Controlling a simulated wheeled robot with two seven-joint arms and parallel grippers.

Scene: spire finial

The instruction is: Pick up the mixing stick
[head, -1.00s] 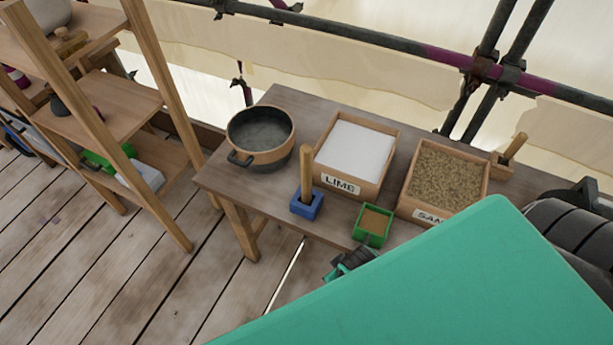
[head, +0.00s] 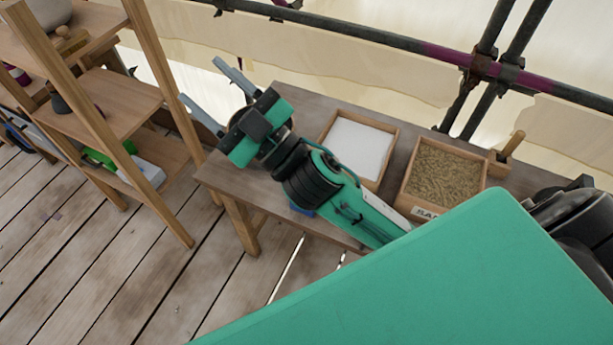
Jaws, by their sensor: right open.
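My right gripper (head: 200,80) is open and empty, its two grey fingers apart and pointing to the upper left, above the left end of the table. Its teal and black arm crosses the table from the lower right. The upright wooden stick, seen earlier in a blue block, is now hidden behind this arm. Only a sliver of the blue block (head: 301,210) shows below the wrist. The dark pot is mostly covered by the gripper. My left gripper is out of view.
On the wooden table (head: 290,97) stand a box of white lime (head: 359,147) and a box of sand (head: 442,172). A small wooden holder with a handle (head: 509,147) is at the right. A shelf (head: 122,105) stands left; scaffold poles (head: 400,43) run behind.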

